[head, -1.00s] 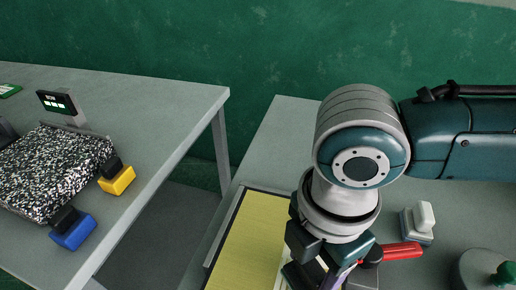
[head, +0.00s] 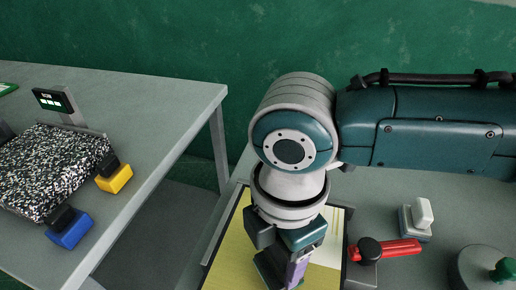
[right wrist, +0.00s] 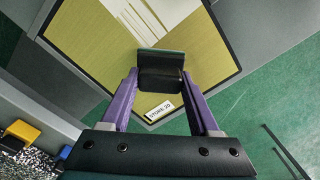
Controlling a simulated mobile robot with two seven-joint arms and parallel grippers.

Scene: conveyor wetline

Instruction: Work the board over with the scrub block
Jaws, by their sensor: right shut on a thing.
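The board (head: 232,245) is a yellow-green panel with a dark edge, lying on the right-hand table. A paler patch with whitish streaks (head: 328,250) shows on its right part, and the streaks also show in the right wrist view (right wrist: 140,14). My right gripper (right wrist: 160,84) has purple fingers and is shut on a dark block (right wrist: 160,66), which I take as the scrub block. The block is over the board near one corner; I cannot tell whether it touches. In the head view my right gripper (head: 284,272) hides part of the board. My left gripper is not in view.
A red-handled tool with a black knob (head: 398,248), a white-handled block (head: 420,216) and a green knob (head: 503,270) are right of the board. The left table holds a speckled slab (head: 50,165), yellow (head: 116,180) and blue (head: 70,230) clamps. A gap separates the tables.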

